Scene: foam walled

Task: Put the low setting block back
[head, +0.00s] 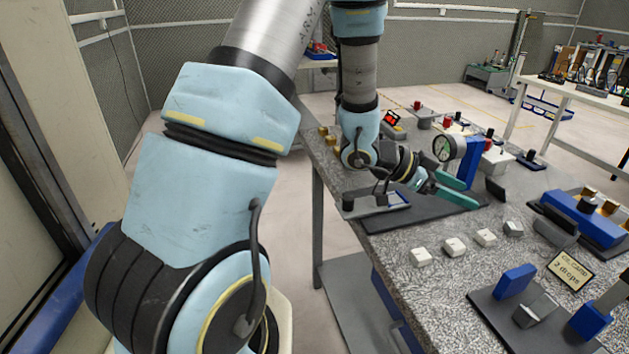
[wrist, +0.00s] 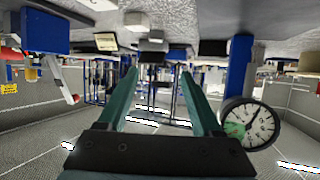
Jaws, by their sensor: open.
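My gripper (head: 468,192) reaches out low over a dark base plate (head: 425,222), its two green fingers apart with nothing between them. In the wrist view the open fingers (wrist: 158,72) point at a small dark block (wrist: 152,56), beyond the tips. A dark block (head: 495,189) stands past the fingertips in the head view. A dial gauge (head: 443,148) on a blue stand (head: 470,160) rises behind the fingers. I cannot tell which is the low setting block.
A sign (head: 570,270) stands by a dark plate with blue uprights (head: 516,281) at front right. A blue fixture (head: 590,222) with brass-coloured pieces sits at the right. Red-topped grey boxes (head: 424,117) stand farther back.

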